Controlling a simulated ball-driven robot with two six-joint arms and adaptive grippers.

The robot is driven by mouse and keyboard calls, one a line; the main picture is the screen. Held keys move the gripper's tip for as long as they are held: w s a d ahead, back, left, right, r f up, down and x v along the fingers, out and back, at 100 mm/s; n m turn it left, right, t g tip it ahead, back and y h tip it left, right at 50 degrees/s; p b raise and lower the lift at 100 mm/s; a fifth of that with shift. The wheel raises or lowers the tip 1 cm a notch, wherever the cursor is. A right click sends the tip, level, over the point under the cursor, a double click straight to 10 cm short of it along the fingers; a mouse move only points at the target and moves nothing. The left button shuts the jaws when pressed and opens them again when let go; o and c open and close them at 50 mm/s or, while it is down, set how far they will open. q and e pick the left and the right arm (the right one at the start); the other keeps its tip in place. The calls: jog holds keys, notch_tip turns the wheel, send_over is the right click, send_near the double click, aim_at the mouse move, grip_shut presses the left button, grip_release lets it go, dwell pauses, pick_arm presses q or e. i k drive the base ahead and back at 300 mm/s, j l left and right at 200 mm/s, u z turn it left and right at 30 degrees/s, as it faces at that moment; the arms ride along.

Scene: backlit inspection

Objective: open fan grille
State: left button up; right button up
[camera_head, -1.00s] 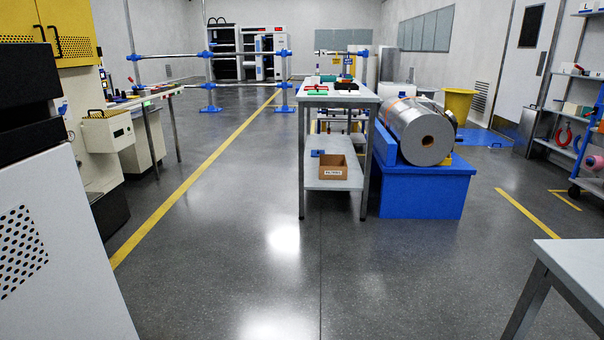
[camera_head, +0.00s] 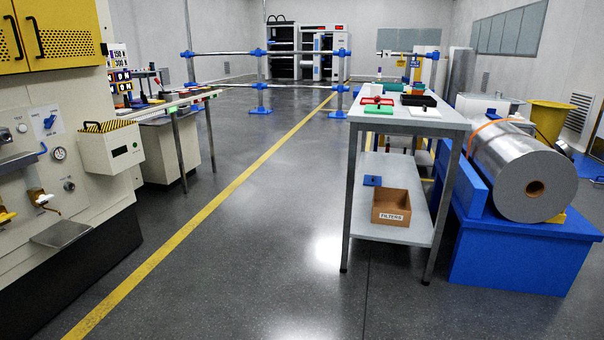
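I cannot make out a fan grille for certain in this view. A yellow perforated panel (camera_head: 66,43) with dark handles is at the upper left, on the upper part of a beige machine (camera_head: 40,130). A small louvred vent (camera_head: 580,112) is on the far right wall, too small to tell more. Neither of my grippers is in view.
A grey workbench (camera_head: 412,122) stands right of centre, with a box marked FILTERS (camera_head: 391,207) on its lower shelf. A metal roll (camera_head: 530,175) rests on a blue stand (camera_head: 520,255) beside it. Blue-jointed rails (camera_head: 300,53) cross the back. The middle floor (camera_head: 230,260) is clear.

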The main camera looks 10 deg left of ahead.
aim_at(106, 126)
jog(key=i+u, duration=0.5)
jog(key=i+l+u, duration=0.15)
jog(key=i+u, duration=0.3)
jog(key=i+l+u, duration=0.3)
jog(key=u, duration=0.2)
